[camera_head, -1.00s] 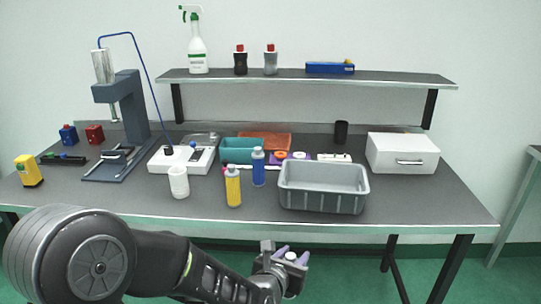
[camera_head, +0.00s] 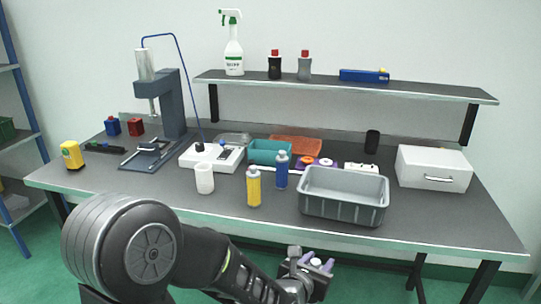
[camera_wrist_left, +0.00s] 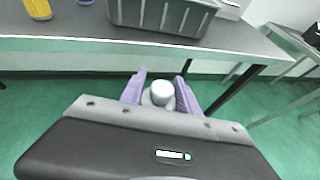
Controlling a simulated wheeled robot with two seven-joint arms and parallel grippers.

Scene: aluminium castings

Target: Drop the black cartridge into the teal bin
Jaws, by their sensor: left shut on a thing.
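The teal bin (camera_head: 257,157) stands on the workbench behind the blue and yellow bottles. A black upright cylinder (camera_head: 372,141) stands at the back right of the bench; I cannot tell whether it is the black cartridge. My left gripper (camera_head: 316,266) is low in front of the bench's front edge, away from the bin. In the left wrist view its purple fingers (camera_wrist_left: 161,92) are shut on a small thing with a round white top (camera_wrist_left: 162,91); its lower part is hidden. My right gripper is not in view.
A grey crate (camera_head: 342,213) stands near the front edge, with a yellow bottle (camera_head: 254,188), a blue bottle (camera_head: 281,172) and a white cup (camera_head: 204,178) to its left. A white drawer box (camera_head: 433,168) is at the right. The front strip of bench is clear.

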